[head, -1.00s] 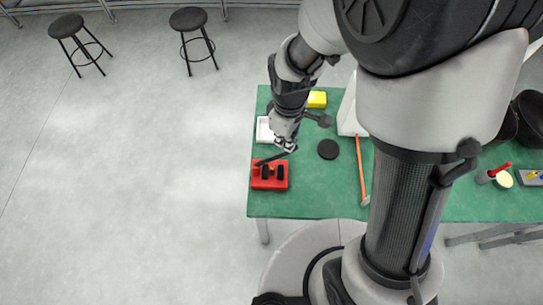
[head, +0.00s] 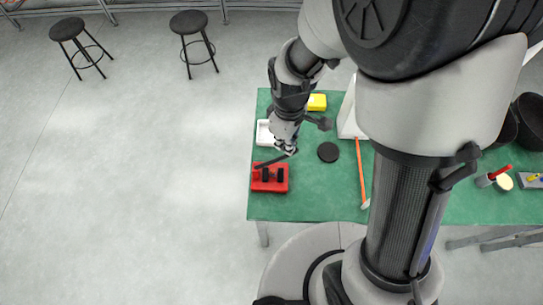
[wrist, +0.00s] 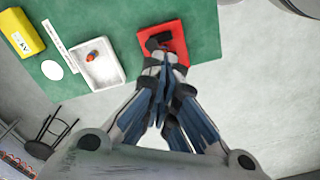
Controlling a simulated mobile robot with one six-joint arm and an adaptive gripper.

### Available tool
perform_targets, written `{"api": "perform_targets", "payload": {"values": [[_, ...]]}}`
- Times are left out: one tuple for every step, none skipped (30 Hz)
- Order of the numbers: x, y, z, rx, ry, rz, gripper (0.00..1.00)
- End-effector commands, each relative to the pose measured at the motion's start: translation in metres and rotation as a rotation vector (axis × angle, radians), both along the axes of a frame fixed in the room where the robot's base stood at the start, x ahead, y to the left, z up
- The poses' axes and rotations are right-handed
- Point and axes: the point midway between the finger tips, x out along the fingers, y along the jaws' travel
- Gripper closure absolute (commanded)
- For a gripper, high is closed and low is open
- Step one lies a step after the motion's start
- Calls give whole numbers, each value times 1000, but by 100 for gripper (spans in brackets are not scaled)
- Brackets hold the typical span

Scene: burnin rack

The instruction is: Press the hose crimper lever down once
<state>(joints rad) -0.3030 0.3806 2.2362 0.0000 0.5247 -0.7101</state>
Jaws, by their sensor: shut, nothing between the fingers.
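The hose crimper has a red base (head: 270,185) on the green table near its front left corner. Black parts stand on the base, and its dark lever (head: 270,162) slants up to the right beside my gripper. My gripper (head: 290,151) is shut and empty, at the lever's upper right end; I cannot tell whether it touches the lever. In the wrist view the fingers (wrist: 163,62) are together in front of the red base (wrist: 176,42) and cover part of the crimper.
A white tray (head: 262,139) holding a small orange object (wrist: 92,57) lies behind the crimper, with a yellow box (head: 317,102) farther back. A black disc (head: 328,152) and an orange stick (head: 360,170) lie to the right. Open floor is left of the table.

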Motion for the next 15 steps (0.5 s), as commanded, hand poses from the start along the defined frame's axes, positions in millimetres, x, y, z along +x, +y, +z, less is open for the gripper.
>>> {"api": "perform_targets", "payload": {"values": [[0,0,0,0,0,0,100],[0,0,0,0,0,0,100],[0,0,0,0,0,0,100],[0,0,0,0,0,0,100],[0,0,0,0,0,0,100],[0,0,0,0,0,0,100],[0,0,0,0,0,0,100],[0,0,0,0,0,0,100],[0,0,0,0,0,0,100],[0,0,-1,0,0,0,100],[0,0,-1,0,0,0,100],[0,0,-2,0,0,0,100],[0,0,-3,-1,1,0,100],[0,0,-4,-1,1,0,100],[0,0,-5,-1,1,0,100]]}}
